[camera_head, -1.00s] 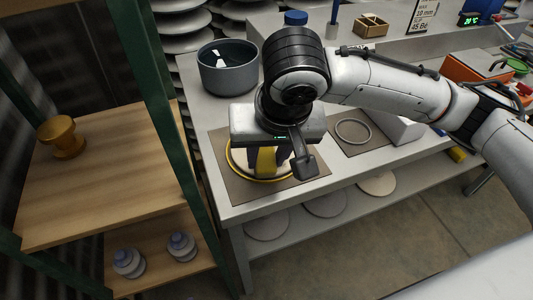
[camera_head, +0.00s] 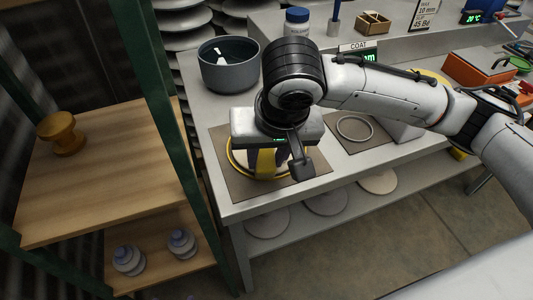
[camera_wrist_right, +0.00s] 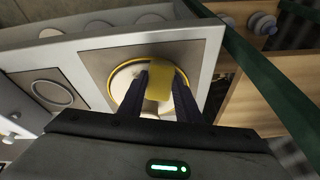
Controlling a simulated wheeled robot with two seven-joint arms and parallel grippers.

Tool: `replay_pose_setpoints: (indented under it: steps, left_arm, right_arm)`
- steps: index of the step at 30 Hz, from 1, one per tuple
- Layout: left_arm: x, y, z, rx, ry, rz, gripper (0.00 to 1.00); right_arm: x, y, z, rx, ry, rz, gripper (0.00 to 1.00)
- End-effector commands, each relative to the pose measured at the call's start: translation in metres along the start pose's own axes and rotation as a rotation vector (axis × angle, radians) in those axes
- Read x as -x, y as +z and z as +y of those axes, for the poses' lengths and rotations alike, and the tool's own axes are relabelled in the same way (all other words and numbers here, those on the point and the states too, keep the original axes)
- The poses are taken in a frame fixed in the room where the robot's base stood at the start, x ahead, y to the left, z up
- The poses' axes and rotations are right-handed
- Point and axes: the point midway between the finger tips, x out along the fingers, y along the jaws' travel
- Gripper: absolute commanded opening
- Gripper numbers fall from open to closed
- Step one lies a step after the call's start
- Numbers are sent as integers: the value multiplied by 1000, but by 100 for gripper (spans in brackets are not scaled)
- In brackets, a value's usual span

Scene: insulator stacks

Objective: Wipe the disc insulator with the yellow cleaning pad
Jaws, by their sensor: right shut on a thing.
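The disc insulator (camera_head: 240,171) is a pale disc with a yellow rim, lying on a brown mat (camera_head: 308,172) near the front left of the grey bench. My right gripper (camera_head: 276,165) points down over it and is shut on the yellow cleaning pad (camera_head: 265,163). In the right wrist view the pad (camera_wrist_right: 160,84) sits between the dark fingers, over the disc's (camera_wrist_right: 124,80) middle. I cannot tell whether the pad touches the disc. The gripper hides much of the disc in the head view. My left gripper is not in view.
A grey bowl (camera_head: 229,74) stands behind the disc. A second mat holds a ring (camera_head: 354,129) to the right. A blue-capped bottle (camera_head: 297,24) and an orange box (camera_head: 487,69) stand further back. A green-posted wooden shelf (camera_head: 85,180) stands close on the left.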

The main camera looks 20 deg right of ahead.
Motion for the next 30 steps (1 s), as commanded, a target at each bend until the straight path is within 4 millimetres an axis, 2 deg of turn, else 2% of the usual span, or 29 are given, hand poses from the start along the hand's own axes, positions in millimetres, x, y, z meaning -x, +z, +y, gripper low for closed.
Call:
replay_pose_setpoints:
  steps: [5,13,23,30]
  left_arm:
    - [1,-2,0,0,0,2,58]
    - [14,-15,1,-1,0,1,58]
    - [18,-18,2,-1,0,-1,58]
    - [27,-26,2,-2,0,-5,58]
  right_arm:
    - [-1,0,1,-1,0,-1,13]
    - [3,-6,23,-2,2,-2,13]
    - [1,-8,34,0,1,0,13]
    - [1,-13,53,-4,3,-2,13]
